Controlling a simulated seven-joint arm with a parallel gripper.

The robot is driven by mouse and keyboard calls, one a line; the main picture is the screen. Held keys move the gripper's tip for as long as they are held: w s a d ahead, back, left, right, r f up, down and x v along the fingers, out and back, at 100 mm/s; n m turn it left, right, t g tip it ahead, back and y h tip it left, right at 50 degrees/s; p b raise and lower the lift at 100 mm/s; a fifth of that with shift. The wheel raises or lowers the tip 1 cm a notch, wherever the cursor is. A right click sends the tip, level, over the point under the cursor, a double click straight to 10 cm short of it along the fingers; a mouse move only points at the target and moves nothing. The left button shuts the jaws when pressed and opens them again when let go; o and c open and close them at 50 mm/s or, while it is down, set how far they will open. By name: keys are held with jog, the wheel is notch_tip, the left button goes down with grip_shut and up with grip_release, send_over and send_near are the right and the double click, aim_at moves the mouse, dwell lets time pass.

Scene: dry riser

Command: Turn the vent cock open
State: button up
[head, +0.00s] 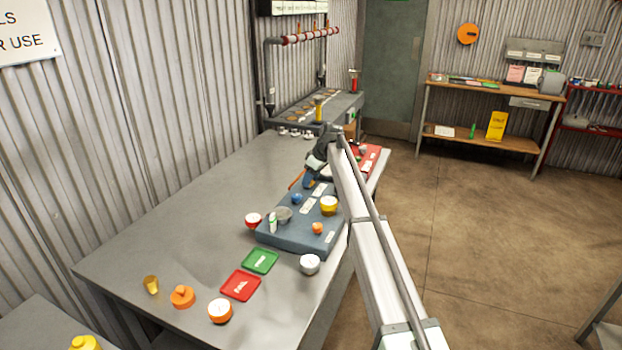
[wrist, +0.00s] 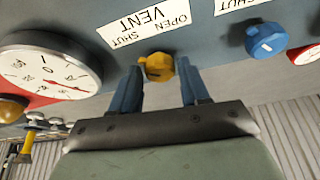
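The vent cock, a yellow-orange knob (wrist: 158,66), shows in the wrist view just below a white label (wrist: 148,25) reading VENT, OPEN and SHUT. My gripper (wrist: 160,80) is open, with one blue finger on each side of the knob. The fingers look apart from it, though I cannot tell whether either one touches. In the head view my gripper (head: 308,178) is over the far end of the blue-grey panel (head: 285,238), and I cannot make out the vent cock there.
In the wrist view a white dial gauge (wrist: 48,75) lies left of the fingers and a blue knob (wrist: 266,40) right. In the head view a green tray (head: 260,261), a red tray (head: 240,285) and loose parts lie on the bench; its left part (head: 165,230) is clear.

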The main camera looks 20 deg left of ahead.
jog(key=c, duration=0.7)
jog(key=shift+s+m, duration=0.1)
jog(key=shift+m, duration=0.3)
jog(key=m, duration=0.1)
jog(key=m+t, duration=0.1)
jog(key=m, duration=0.1)
jog(key=shift+s+m+t+h, duration=0.15)
jog(key=shift+m+t+h, duration=0.15)
jog(key=m, duration=0.2)
jog(key=m+t+h, duration=0.1)
jog(key=m, duration=0.1)
jog(key=shift+a+m, duration=0.2)
jog(key=shift+m, duration=0.1)
jog(key=m+h, duration=0.1)
jog(key=m, duration=0.1)
jog(key=m+t+h, duration=0.1)
jog(key=m, duration=0.1)
jog(key=shift+s+a, duration=0.1)
jog(key=shift+a, duration=0.05)
jog(key=shift+a+m+h, duration=0.15)
jog(key=shift+m+h, duration=0.65)
jog(key=shift+m, duration=1.6)
